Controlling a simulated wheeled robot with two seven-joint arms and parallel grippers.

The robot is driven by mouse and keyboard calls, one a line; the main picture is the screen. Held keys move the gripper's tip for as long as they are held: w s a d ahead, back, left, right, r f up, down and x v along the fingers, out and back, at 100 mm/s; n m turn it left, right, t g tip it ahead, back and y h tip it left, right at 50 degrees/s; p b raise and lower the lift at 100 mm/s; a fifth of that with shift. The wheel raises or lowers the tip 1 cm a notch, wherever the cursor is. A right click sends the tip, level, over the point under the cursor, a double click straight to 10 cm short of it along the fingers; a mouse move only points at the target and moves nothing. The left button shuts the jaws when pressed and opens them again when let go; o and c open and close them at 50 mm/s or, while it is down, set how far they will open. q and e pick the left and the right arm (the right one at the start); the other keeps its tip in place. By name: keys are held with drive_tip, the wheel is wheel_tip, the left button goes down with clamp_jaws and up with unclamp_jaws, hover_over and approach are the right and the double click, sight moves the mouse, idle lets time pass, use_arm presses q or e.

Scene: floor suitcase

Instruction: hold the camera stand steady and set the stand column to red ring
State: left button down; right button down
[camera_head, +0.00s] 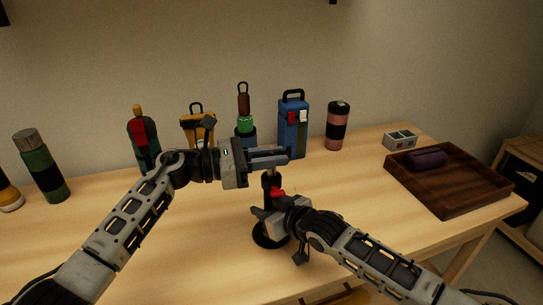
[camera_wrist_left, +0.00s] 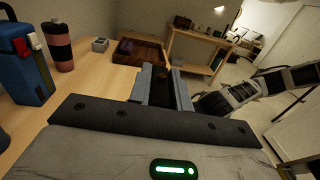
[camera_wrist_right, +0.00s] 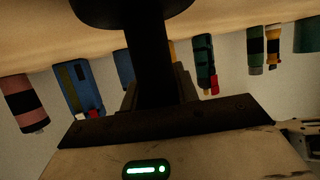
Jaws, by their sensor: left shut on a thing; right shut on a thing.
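The camera stand stands upright on the table, with a round black base (camera_head: 262,238) and a dark column (camera_head: 270,181). A red part (camera_head: 278,193) shows on the column just above my right gripper; I cannot tell if it is a ring or a knob. My left gripper (camera_head: 278,156) is shut on the top of the stand column, whose dark top shows between the jaws in the left wrist view (camera_wrist_left: 161,76). My right gripper (camera_head: 268,214) is shut on the lower stand. In the right wrist view the black column (camera_wrist_right: 150,60) runs between its jaws to the base (camera_wrist_right: 130,8).
Behind the stand are a blue case (camera_head: 293,130), a pink and black tumbler (camera_head: 338,128), a green bottle (camera_head: 246,126) and several other containers. A wooden tray (camera_head: 440,200) with a purple pouch (camera_head: 427,157) lies at right, near a small grey box (camera_head: 400,140). The table's front left is clear.

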use_arm(q)
wheel_tip(320, 180, up, 5)
drive_tip(key=shift+r, duration=0.15)
use_arm(e)
drive_tip(key=shift+f, duration=0.1)
use_arm(q)
drive_tip(key=c, duration=1.3)
unclamp_jaws()
drive_tip(key=shift+a, duration=0.1)
drive_tip(key=v, duration=1.2)
